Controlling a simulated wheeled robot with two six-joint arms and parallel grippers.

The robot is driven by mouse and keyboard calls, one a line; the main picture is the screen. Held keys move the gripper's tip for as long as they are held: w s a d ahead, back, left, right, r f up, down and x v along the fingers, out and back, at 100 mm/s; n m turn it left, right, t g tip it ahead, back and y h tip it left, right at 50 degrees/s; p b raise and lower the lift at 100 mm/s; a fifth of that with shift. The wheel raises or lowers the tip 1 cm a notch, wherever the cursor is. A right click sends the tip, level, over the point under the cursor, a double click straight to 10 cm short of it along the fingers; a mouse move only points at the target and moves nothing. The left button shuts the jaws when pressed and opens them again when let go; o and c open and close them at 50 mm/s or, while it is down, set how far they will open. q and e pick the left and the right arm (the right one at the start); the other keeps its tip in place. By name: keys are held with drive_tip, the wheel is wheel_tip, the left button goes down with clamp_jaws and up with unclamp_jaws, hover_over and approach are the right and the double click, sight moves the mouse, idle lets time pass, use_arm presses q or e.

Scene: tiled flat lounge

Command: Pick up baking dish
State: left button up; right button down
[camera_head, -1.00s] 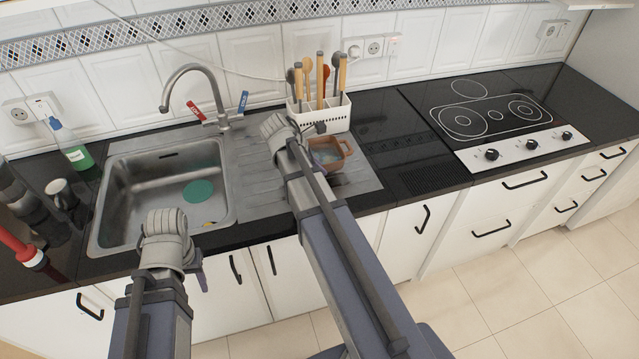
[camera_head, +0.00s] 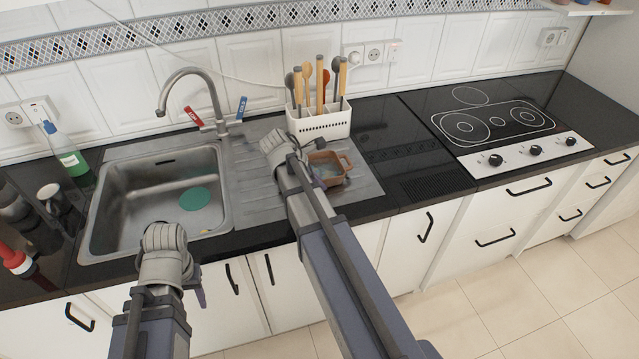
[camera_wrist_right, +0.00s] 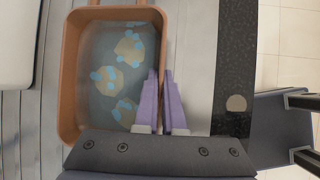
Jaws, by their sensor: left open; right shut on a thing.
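The baking dish (camera_head: 337,180) is a small brown, handled dish on or just above the sink's drainboard, partly hidden behind my right arm. In the right wrist view the dish (camera_wrist_right: 69,80) shows a grey inside with pale beige and blue patches. My right gripper (camera_wrist_right: 160,76) is shut on the dish's right wall, with its purple fingers on either side of it. I cannot tell whether the dish is clear of the drainboard. My left gripper (camera_head: 199,287) is open and empty in front of the counter below the sink, mostly hidden by its wrist.
A white utensil rack (camera_head: 320,124) stands right behind the dish. The sink (camera_head: 160,235) with its tap (camera_head: 215,110) is to the left. A bottle (camera_head: 70,155) and a cup (camera_head: 50,195) stand further left. The black counter (camera_head: 400,160) and hob (camera_head: 500,120) to the right are clear.

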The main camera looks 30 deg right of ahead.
drive_tip(key=c, duration=1)
unclamp_jaws()
drive_tip(key=shift+a+r+p, duration=0.1)
drive_tip(key=shift+r+p, duration=0.25)
drive_tip(key=shift+p, duration=0.1)
drive_tip(key=shift+p+v, duration=4.85)
drive_tip(key=shift+v, duration=0.95)
drive_tip(key=shift+a+f, duration=0.1)
